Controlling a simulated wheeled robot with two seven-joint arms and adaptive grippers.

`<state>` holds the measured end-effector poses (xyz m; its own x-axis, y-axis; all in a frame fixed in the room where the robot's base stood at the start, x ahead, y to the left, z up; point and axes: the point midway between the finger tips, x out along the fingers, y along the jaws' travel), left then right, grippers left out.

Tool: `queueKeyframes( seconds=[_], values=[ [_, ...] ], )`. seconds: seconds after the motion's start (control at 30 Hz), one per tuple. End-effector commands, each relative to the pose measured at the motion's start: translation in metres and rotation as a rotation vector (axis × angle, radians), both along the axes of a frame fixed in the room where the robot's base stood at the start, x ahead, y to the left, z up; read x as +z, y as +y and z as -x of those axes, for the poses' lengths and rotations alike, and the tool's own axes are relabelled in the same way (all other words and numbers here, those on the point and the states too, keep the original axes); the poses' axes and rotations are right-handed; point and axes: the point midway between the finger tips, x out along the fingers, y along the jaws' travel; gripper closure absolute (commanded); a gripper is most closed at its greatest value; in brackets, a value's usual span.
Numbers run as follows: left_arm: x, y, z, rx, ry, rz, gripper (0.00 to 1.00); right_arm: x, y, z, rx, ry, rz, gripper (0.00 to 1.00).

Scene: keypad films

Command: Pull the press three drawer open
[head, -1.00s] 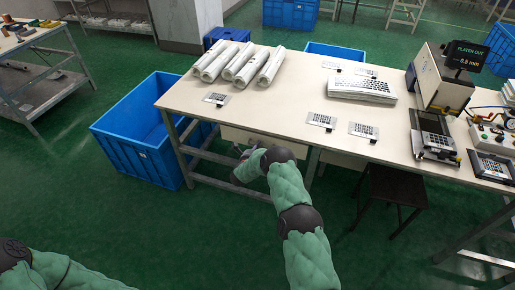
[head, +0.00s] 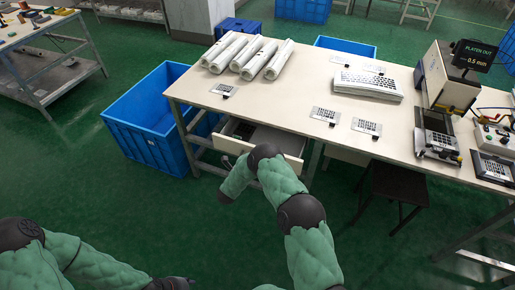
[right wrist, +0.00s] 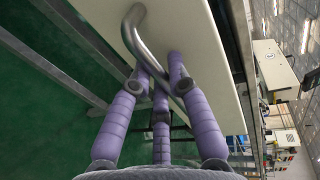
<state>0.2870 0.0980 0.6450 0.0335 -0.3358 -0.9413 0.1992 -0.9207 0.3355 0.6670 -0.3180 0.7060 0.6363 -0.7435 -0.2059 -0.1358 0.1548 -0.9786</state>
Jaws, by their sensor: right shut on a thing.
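The drawer (head: 292,157) under the left part of the long table stands pulled out, with dark contents showing inside. Its pale front panel (right wrist: 193,28) fills the upper middle of the right wrist view. A curved metal handle (right wrist: 133,30) is fixed to that panel. My right gripper (right wrist: 157,80), with purple padded fingers, is shut around the handle. In the head view my right arm hides most of this gripper and part of the drawer front.
A blue crate (head: 150,130) stands left of the drawer. A dark stool (head: 398,185) stands to the right. Green floor in front is clear.

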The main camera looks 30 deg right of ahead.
Motion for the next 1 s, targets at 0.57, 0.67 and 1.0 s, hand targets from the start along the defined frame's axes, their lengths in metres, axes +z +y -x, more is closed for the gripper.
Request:
queueKeyframes(
  seconds=[0.57, 0.67, 1.0],
  values=[
    [0.022, 0.0, 0.0, 0.0, 0.0, 0.0, 0.6, 0.0, 0.108, 0.093, 0.002, 0.004, 0.001, 1.0],
    [0.024, 0.0, 0.0, 0.0, 0.0, 0.0, 0.6, 0.0, 0.118, 0.101, 0.0, 0.003, 0.0, 1.0],
    [0.025, 0.0, 0.0, 0.0, 0.0, 0.0, 0.6, -0.001, 0.131, 0.114, -0.003, 0.003, 0.0, 1.0]
  ],
)
